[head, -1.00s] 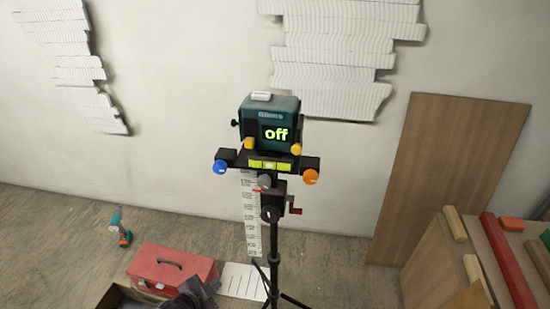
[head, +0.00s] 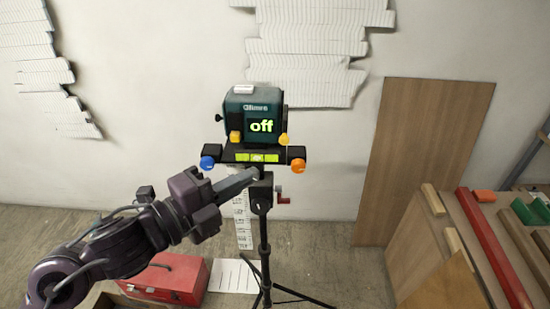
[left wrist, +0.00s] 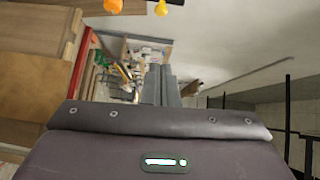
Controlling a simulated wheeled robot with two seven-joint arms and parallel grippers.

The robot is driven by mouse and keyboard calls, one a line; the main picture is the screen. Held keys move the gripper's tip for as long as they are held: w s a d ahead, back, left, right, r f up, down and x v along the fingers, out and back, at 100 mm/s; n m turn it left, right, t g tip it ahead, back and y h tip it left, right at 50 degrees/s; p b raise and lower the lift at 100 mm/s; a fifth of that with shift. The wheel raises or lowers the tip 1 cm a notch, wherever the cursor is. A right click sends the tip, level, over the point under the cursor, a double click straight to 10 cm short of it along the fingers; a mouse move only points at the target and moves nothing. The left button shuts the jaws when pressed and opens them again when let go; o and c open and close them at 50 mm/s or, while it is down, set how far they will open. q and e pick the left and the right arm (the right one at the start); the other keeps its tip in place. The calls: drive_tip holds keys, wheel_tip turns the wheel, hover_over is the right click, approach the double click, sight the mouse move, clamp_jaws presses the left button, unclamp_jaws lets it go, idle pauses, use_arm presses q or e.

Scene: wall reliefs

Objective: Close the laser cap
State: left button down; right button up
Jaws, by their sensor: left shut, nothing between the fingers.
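A dark teal laser box (head: 252,108) with a green "off" display stands on a black tripod mount (head: 262,190). A small white piece (head: 243,89) is on its top; I cannot tell which part is the laser cap. Yellow knobs (head: 235,137) (head: 284,139) are at its lower front. A blue knob (head: 207,163) and an orange knob (head: 298,165) are on the bar below. My left gripper (head: 255,174) is shut and empty, its tips just below the bar in the picture, hiding part of the mount; I cannot tell if they touch. It also shows in the left wrist view (left wrist: 158,82).
A green level strip (head: 257,157) and a red crank handle (head: 283,200) are on the mount. A red toolbox (head: 175,280) is on the floor. A wooden board (head: 420,165) leans on the wall, with a workbench of timber pieces (head: 410,240) at right. Wall reliefs hang behind.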

use_arm(q)
drive_tip(key=b, duration=0.4)
drive_tip(key=p, duration=0.1)
approach(285, 129)
drive_tip(key=shift+w+d+f, duration=0.25)
drive_tip(key=shift+w+d, duration=0.05)
drive_tip(key=shift+d, duration=0.6)
drive_tip(key=shift+w+d+f, duration=0.3)
drive_tip(key=shift+d, duration=0.55)
drive_tip(key=shift+w+d+f, duration=0.25)
drive_tip(key=shift+w+d, duration=0.05)
drive_tip(key=shift+d, duration=0.6)
use_arm(e)
drive_tip(key=shift+f, duration=2.05)
use_arm(q)
drive_tip(key=shift+w, duration=0.1)
